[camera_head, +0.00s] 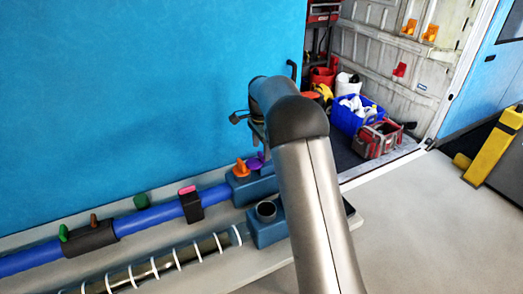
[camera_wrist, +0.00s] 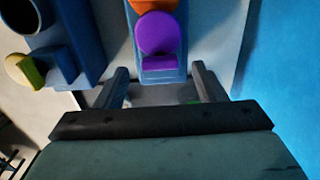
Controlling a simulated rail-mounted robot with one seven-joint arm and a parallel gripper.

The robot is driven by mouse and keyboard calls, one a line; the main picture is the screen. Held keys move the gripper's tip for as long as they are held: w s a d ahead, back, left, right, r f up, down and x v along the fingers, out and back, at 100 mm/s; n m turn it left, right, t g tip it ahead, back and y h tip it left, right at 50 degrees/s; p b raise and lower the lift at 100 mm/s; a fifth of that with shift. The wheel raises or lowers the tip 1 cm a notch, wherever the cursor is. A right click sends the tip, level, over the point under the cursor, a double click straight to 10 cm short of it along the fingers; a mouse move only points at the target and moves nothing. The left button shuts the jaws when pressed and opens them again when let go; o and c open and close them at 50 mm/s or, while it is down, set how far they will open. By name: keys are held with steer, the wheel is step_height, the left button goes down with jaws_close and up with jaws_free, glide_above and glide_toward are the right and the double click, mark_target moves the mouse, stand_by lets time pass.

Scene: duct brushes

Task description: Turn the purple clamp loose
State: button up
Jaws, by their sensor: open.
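The purple clamp (camera_wrist: 156,36) shows as a round purple knob with a smaller purple tab on a blue block (camera_wrist: 178,72) in the wrist view. In the head view the purple clamp (camera_head: 256,161) is small and partly behind my arm, right of an orange clamp (camera_head: 241,168). The orange clamp (camera_wrist: 152,4) is cut off at the top edge of the wrist view. My gripper (camera_wrist: 160,78) is open and empty, one finger to each side of the block's near end. The purple clamp lies beyond the fingertips, roughly centred on the gap. I see no contact.
A second blue block (camera_head: 268,232) with a round dark opening stands alongside, left in the wrist view. A blue pipe (camera_head: 150,216) with dark brackets and a striped hose (camera_head: 165,263) run along the bench. A blue wall (camera_head: 130,90) rises closely behind.

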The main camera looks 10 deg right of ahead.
mark_target(261, 158)
steer(key=shift+f, duration=1.1)
steer(key=c, duration=1)
